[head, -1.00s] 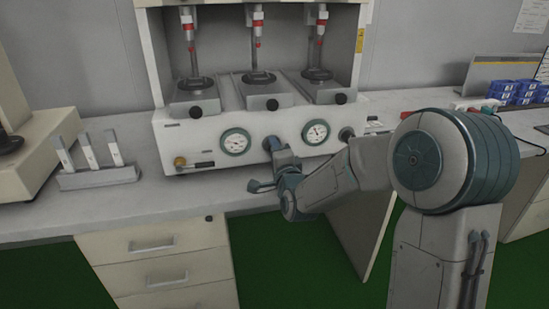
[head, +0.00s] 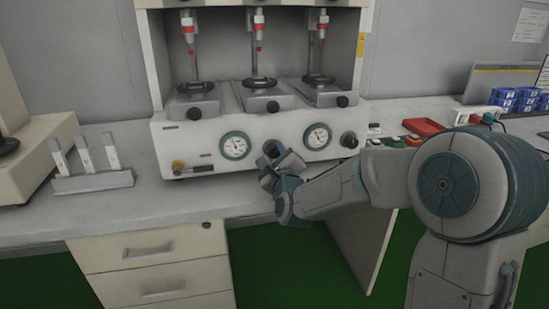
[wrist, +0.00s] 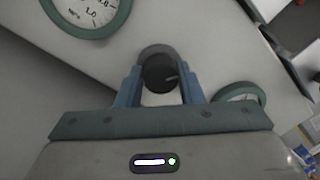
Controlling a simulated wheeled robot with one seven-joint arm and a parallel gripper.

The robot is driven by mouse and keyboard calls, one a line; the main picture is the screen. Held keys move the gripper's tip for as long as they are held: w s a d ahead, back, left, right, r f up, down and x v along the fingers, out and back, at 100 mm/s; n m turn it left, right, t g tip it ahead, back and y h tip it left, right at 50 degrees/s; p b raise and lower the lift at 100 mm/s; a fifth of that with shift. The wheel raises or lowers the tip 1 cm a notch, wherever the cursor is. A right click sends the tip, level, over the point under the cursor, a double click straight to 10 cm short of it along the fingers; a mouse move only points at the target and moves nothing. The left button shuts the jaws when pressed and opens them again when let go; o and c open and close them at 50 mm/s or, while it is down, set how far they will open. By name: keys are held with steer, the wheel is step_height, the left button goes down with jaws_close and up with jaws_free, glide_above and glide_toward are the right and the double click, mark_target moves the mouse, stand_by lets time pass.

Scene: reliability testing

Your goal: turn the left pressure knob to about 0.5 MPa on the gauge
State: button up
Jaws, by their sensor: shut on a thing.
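The left pressure knob (wrist: 159,73) is dark and round, with a light mark on its face. My gripper (wrist: 160,88) is shut on it, one blue finger on each side. In the head view the knob (head: 271,147) is partly hidden by my gripper (head: 274,154). The left gauge (head: 235,146), white with a green rim, is left of the knob. It also shows cut off at the top of the wrist view (wrist: 108,31), with 1.0 and MPa legible. Its needle reading is too small to tell.
The right gauge (head: 317,137) and right knob (head: 349,140) are to the right on the same white machine (head: 210,130). A brass fitting (head: 178,167) sticks out at lower left. A rack of white pieces (head: 95,182) stands left. A red tray (head: 424,127) lies right.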

steer(key=shift+m, duration=0.8)
steer(key=o, duration=1)
steer(key=shift+s, duration=0.1)
steer(key=p+v, duration=0.1)
steer(key=v, duration=1.2)
steer(key=shift+s, duration=0.35)
